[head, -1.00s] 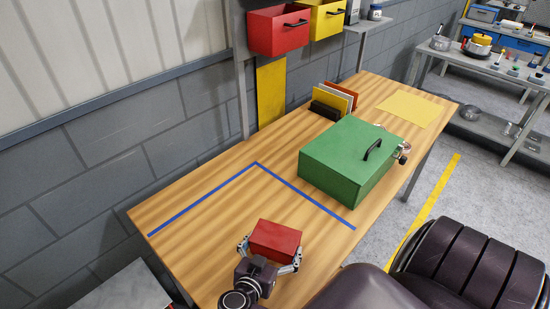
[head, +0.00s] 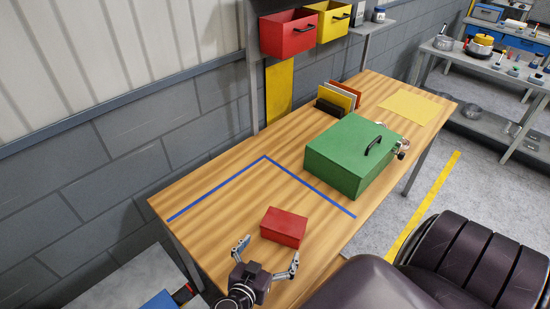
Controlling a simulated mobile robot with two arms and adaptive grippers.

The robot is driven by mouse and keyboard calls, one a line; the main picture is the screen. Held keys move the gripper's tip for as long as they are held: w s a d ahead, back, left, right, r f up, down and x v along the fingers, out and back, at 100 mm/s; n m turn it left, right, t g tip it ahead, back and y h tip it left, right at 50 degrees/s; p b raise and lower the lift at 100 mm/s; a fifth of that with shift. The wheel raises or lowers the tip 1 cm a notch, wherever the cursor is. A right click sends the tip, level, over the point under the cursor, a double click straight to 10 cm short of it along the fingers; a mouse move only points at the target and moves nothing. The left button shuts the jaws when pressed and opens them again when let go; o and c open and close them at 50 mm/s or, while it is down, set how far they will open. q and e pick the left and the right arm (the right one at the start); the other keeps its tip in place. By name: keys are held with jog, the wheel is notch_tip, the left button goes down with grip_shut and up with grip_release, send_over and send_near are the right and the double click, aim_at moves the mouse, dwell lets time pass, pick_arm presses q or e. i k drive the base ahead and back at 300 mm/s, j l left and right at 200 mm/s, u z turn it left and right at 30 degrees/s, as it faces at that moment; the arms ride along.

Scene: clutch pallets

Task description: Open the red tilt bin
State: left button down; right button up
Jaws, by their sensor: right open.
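The red tilt bin (head: 288,36) is mounted above the back of the workbench, left of a yellow bin (head: 326,22). It has a dark bar handle on its front, and it looks closed. My right gripper (head: 268,258) is over the near end of the bench, fingers spread and empty. It is well below and in front of the red bin in the picture. A small red box (head: 284,227) lies on the bench just beyond the fingertips, apart from them. My left gripper is not in view.
A green box (head: 350,155) with a black handle stands mid-bench. Upright coloured panels (head: 340,97) and a yellow sheet (head: 405,107) are farther back. Blue tape (head: 220,184) marks a bare area of bench. A shelf (head: 480,118) with pots stands at the right.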

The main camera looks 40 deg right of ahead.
aim_at(284, 36)
jog(key=z, duration=1.45)
